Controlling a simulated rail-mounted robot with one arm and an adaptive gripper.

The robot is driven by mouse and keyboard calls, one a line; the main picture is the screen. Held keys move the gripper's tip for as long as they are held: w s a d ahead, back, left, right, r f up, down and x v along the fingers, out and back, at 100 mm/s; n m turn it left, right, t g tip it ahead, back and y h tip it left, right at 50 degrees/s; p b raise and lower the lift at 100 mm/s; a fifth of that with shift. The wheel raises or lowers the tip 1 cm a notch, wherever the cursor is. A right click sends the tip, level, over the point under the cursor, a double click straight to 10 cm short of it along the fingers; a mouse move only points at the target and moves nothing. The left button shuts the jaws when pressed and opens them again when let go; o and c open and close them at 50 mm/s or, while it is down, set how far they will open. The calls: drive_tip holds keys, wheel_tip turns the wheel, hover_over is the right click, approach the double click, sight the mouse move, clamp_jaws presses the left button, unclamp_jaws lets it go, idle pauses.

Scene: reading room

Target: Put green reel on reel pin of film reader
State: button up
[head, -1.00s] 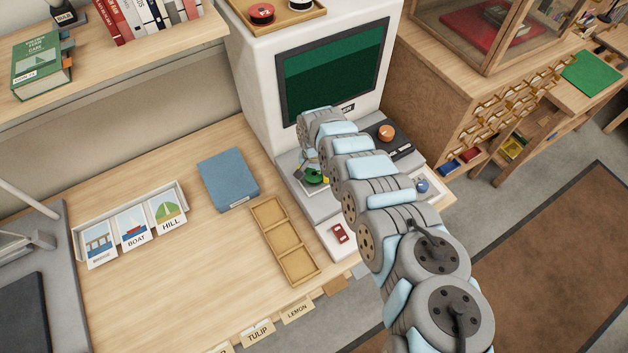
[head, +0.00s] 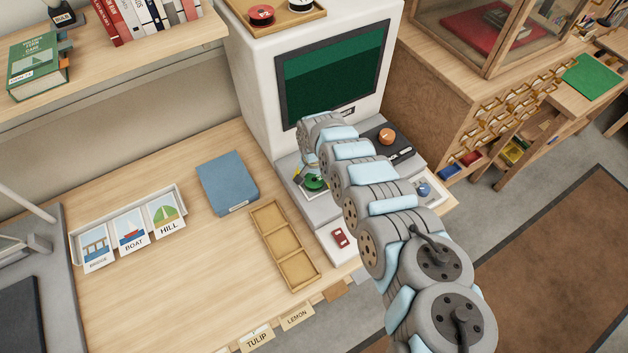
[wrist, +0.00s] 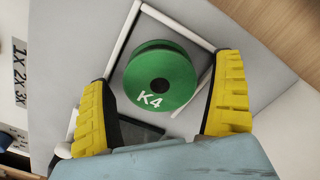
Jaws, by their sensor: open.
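The green reel (wrist: 160,80), marked K4, lies flat inside a white-edged square frame in the wrist view. It also shows as a small green disc (head: 315,183) at the film reader's base in the head view. My gripper (wrist: 162,70) is open, with one yellow finger on each side of the reel and a gap visible at both sides. A small dark spot shows at the reel's centre; I cannot tell whether it is a pin or an empty hole. The film reader (head: 255,75) is white with a dark green screen. My arm hides part of its base.
A wooden three-compartment tray (head: 283,244) and a blue folder (head: 227,183) lie left of the reader. A black unit with an orange knob (head: 387,135) is on its base at right. A red reel (head: 261,15) sits in the tray on top.

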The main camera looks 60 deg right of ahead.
sight(315, 180)
drive_tip(key=shift+s+r+p, duration=0.1)
drive_tip(key=shift+r+p, duration=0.45)
drive_tip(key=shift+r, duration=5.35)
